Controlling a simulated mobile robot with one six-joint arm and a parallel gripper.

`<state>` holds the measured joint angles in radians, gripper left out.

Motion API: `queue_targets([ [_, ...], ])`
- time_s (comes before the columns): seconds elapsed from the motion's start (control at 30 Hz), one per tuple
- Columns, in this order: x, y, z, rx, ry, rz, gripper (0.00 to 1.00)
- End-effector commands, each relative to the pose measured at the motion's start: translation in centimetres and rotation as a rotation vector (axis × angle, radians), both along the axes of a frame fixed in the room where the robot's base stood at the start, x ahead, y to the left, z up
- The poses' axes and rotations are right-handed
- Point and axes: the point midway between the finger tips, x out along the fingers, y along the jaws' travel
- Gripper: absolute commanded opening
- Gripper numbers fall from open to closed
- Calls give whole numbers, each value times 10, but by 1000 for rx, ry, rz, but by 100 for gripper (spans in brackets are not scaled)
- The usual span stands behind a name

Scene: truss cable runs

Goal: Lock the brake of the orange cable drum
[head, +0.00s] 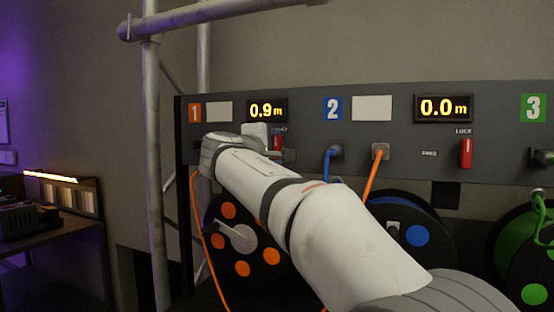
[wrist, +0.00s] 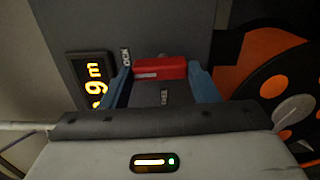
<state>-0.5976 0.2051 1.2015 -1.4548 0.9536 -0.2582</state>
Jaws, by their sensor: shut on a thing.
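The orange cable drum (head: 243,269), with a black flange and orange spots, hangs under panel section 1; it also shows at the right of the wrist view (wrist: 260,55). Its red brake lever (wrist: 160,69) lies between the blue fingers of my gripper (wrist: 162,75), which is shut on it. The lever lines up with the LOCK label (wrist: 126,57); the FREE label (wrist: 164,97) is off to its side.
The section 1 display (head: 267,110) reads 0.9 m; the section 2 display (head: 443,108) reads 0.0 m. A second red lever (head: 466,153) stands at LOCK. Blue (head: 336,152) and orange (head: 380,152) plugs sit in section 2. A scaffold pole (head: 153,150) stands left.

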Motion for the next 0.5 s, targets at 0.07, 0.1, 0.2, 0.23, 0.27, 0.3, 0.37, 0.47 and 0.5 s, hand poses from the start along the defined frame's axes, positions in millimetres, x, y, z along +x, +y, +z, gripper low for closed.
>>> queue_targets([
  [0.07, 1, -1, -7, 26, -1, -7, 32],
  [0.1, 1, -1, -7, 37, -4, -7, 32],
  [0.2, 1, -2, -6, 55, -11, -8, 32],
  [0.23, 1, -2, -6, 59, -12, -8, 32],
  [0.27, 1, -2, -6, 63, -13, -9, 32],
  [0.3, 1, -2, -6, 66, -14, -9, 32],
  [0.37, 1, -2, -6, 70, -15, -9, 32],
  [0.47, 1, -2, -6, 72, -16, -9, 32],
  [0.5, 1, -2, -6, 72, -16, -9, 32],
])
